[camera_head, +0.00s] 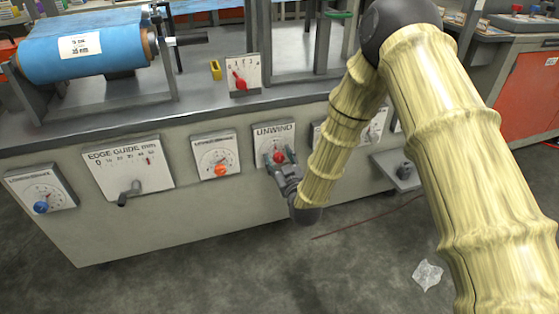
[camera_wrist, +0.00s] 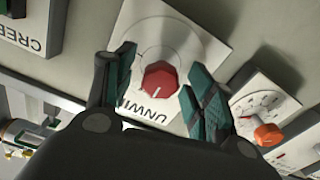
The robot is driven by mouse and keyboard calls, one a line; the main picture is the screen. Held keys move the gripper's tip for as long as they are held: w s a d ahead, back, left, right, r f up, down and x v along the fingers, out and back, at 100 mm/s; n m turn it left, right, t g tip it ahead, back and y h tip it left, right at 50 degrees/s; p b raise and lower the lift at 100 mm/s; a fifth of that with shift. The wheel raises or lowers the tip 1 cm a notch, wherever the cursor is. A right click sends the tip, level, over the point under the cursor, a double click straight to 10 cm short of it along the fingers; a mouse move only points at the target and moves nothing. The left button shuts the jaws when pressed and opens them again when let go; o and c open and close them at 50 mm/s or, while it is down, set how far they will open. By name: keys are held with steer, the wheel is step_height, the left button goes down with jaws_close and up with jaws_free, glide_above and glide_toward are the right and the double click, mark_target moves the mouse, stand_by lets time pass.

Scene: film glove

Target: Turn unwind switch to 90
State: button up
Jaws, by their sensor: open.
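The unwind switch is a red knob (camera_head: 279,157) on a white plate labelled UNWIND (camera_head: 274,132) on the front of the machine. In the wrist view the red knob (camera_wrist: 159,79) sits between my two open fingers, with a gap visible on each side. Its white pointer line points toward the UNWIND lettering there. My gripper (camera_head: 283,172) is open at the plate, and its fingers (camera_wrist: 160,92) reach to either side of the knob. In the head view my gripper and wrist cover the lower part of the plate.
An orange knob (camera_head: 221,170) on its own dial plate is left of the unwind plate. Further left are the edge guide plate (camera_head: 128,168) and a blue knob (camera_head: 40,207). A red selector (camera_head: 240,84) stands above. My arm partly hides plates at the right.

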steer(key=c, duration=1)
steer(key=shift+m+p, duration=0.4)
steer(key=m+p, duration=0.2)
steer(key=m, duration=0.1)
steer(key=shift+r, duration=0.15)
steer(key=m+p, duration=0.2)
steer(key=m, duration=0.3)
steer(key=shift+d, duration=0.1)
steer(key=m+p, duration=0.1)
steer(key=m, duration=0.8)
steer(key=shift+f, duration=0.2)
